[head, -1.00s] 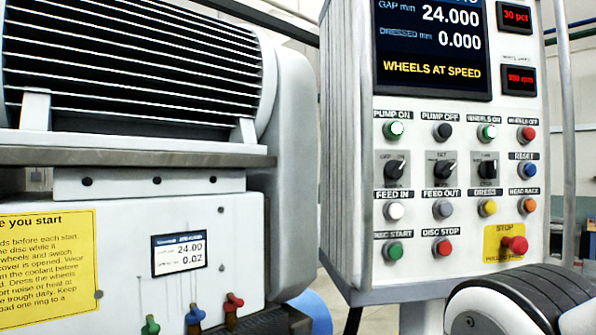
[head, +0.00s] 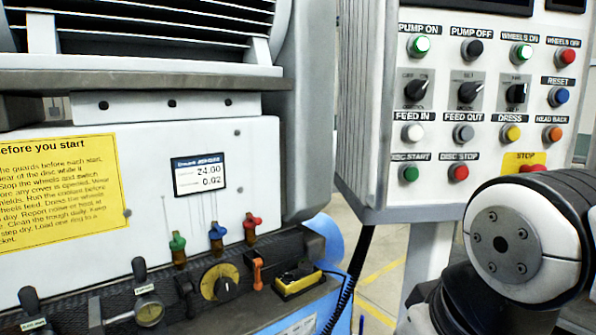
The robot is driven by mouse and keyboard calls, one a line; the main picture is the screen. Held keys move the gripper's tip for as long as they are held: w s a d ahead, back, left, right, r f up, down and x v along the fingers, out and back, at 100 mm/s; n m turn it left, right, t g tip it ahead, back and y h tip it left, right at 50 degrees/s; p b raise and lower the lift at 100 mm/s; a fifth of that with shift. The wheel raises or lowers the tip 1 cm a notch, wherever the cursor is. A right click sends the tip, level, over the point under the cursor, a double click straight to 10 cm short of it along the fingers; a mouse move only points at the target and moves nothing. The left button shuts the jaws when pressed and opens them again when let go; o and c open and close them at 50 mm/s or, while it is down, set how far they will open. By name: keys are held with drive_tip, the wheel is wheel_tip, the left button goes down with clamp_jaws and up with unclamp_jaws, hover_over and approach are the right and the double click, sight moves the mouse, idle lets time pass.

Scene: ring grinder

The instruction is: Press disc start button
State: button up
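The disc start button (head: 409,174) is a green button at the lower left of the control panel (head: 437,150), under the label DISC START. It looks unlit. The red disc stop button (head: 458,173) sits just to its right. The green pump on and wheels on buttons above look lit. My arm's thick white and black joint fills the lower right and covers the panel's lower right corner, partly hiding the red stop button (head: 532,168). My gripper is not in view.
The grinder stands at the left with a yellow notice (head: 62,188), a small display (head: 200,175), coloured valve levers and gauges along its lower ledge. A dark cable (head: 352,278) hangs between grinder and panel. Bare floor shows below the panel.

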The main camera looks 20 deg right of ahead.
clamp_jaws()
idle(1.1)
